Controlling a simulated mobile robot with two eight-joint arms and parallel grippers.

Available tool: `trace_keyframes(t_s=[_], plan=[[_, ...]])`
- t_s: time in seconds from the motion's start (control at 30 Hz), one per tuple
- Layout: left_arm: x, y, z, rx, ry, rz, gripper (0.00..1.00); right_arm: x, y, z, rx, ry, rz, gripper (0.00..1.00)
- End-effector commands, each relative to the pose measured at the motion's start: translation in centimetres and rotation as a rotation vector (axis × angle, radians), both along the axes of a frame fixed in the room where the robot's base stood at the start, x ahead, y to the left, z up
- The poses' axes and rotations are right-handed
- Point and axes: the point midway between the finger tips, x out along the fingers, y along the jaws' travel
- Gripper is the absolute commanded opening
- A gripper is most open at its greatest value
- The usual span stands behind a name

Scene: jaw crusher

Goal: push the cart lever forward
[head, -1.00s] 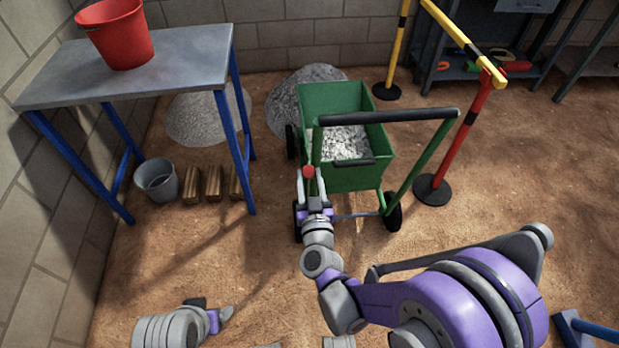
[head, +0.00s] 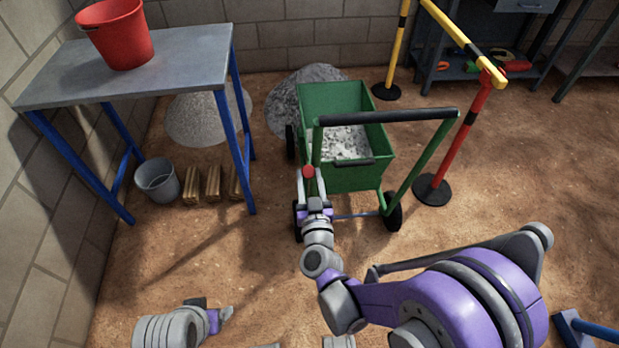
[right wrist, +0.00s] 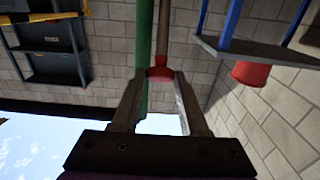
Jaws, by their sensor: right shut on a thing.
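The green cart (head: 358,178) stands in the middle of the head view, with grey rubble in its tray and a black push bar (head: 390,116). The lever's red knob (head: 308,172) is at the cart's near left side. My right gripper (head: 310,180) is shut on it. In the right wrist view the red knob (right wrist: 160,74) sits between the tips of my right gripper (right wrist: 162,84), with a brownish rod running from it beside a green cart bar. My left gripper (head: 222,314) is low at the left, away from the cart; its finger gap is unclear.
A grey table (head: 140,68) with a red bucket (head: 122,34) stands left. Below are a grey bucket (head: 157,181) and wooden blocks (head: 213,183). A yellow and red barrier (head: 458,142) stands close to the cart's right. Gravel piles (head: 207,115) lie behind. Open dirt floor lies in front.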

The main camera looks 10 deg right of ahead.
Motion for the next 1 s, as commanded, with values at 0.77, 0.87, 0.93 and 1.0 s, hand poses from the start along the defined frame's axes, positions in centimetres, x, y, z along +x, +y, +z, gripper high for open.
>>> trace_keyframes(t_s=[0.77,0.87,0.93,1.0], plan=[[-0.3,0.0,1.9,0.000,-0.006,0.000,0.70,3.2,0.0,2.8,-0.002,-0.004,-0.002,0.53],[-0.3,0.0,1.9,0.000,-0.006,0.000,0.70,3.2,0.0,2.7,-0.002,-0.003,-0.002,0.71],[-0.2,0.0,1.9,0.000,-0.006,0.000,0.70,3.2,0.0,2.7,-0.001,-0.002,-0.001,0.73],[-0.3,0.0,1.9,0.000,-0.006,0.000,0.70,3.2,0.0,2.7,-0.001,-0.001,-0.001,0.73]])
